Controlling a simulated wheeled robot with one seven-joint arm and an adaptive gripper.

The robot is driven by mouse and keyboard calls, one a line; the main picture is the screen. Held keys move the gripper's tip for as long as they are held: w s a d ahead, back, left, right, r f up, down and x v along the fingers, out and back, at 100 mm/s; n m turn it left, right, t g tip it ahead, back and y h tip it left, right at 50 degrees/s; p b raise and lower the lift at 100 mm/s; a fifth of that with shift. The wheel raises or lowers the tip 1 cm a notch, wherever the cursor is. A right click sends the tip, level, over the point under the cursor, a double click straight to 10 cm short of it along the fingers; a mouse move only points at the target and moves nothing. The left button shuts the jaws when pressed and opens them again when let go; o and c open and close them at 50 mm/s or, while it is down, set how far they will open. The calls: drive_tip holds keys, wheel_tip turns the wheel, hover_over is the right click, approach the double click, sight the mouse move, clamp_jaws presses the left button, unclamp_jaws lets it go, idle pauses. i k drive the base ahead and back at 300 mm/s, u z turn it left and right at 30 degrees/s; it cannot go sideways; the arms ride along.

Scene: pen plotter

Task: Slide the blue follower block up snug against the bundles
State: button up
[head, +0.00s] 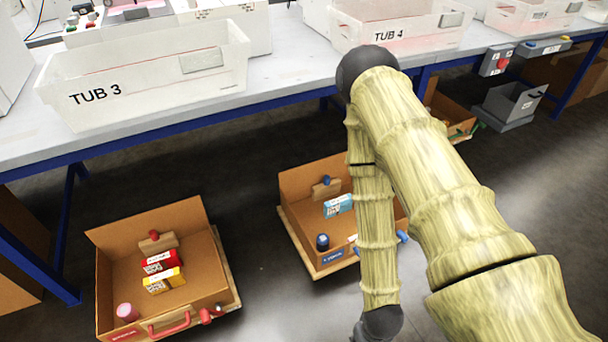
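The follower block with a blue knob (326,187) is a tan wooden block in the middle cardboard box (298,185) on the floor in the head view. A light blue and white bundle (338,206) stands just in front of it. From this angle I cannot tell whether block and bundle touch. My arm hides the right part of this box, so other bundles there may be hidden. My arm comes down in front of the box to a dark wrist joint at the bottom edge. My gripper is out of frame below.
A second box (222,275) at left holds a red-knobbed block (158,243) and red and yellow bundles (162,280). A dark blue cylinder (322,242) is at the middle box's front. A workbench (290,70) with tubs spans behind. Bare floor separates the boxes.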

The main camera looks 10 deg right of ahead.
sight(329, 187)
drive_tip(key=z, duration=0.1)
drive_tip(key=i, duration=1)
drive_tip(key=z, duration=0.7)
